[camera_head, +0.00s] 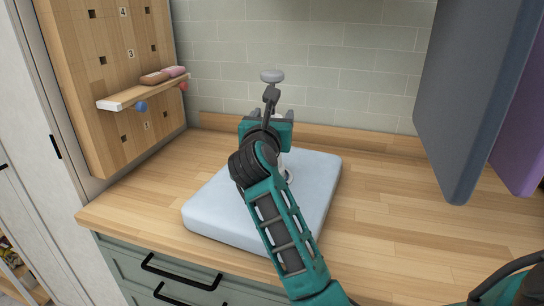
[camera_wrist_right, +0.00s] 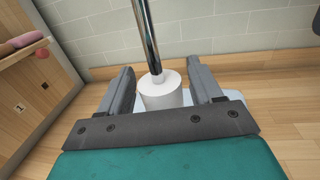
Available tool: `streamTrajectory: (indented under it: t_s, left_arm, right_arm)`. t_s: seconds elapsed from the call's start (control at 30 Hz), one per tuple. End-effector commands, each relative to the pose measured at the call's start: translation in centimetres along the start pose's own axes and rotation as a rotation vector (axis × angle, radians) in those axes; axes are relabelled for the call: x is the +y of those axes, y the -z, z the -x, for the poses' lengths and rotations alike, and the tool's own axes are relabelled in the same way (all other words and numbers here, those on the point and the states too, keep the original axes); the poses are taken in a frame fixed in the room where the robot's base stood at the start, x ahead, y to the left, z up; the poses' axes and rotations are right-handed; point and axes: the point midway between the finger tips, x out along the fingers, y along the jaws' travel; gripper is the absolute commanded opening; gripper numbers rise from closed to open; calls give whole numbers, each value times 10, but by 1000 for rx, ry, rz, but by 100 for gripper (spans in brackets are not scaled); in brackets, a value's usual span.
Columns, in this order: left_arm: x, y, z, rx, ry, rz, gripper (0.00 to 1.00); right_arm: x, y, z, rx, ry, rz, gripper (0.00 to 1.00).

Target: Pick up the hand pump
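My right gripper (camera_wrist_right: 161,68) is open, one finger on each side of the cylinder, with small gaps showing. In the head view the right gripper (camera_head: 271,117) is over the far part of a pale blue padded slab (camera_head: 212,208). My left gripper is not in view.
The wooden counter (camera_head: 390,210) is clear to the right of the slab. A wooden board with a small shelf (camera_head: 140,92) stands at the left. Dark blue (camera_head: 465,100) and purple (camera_head: 525,130) panels hang at the right. A tiled wall (camera_head: 340,60) is behind.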

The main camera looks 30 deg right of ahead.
Motion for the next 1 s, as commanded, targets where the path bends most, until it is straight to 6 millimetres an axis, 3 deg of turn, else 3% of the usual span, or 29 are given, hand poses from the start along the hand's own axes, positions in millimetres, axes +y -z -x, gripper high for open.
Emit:
streamTrajectory:
  t_s: [0.07, 0.67, 1.0]
  left_arm:
    - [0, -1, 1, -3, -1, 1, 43]
    - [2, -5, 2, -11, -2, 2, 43]
    - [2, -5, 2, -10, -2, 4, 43]
  right_arm:
    - [0, 0, 0, 0, 0, 0, 57]
    - [0, 0, 0, -1, 0, -1, 0]
    - [0, -3, 0, -6, -1, -3, 0]
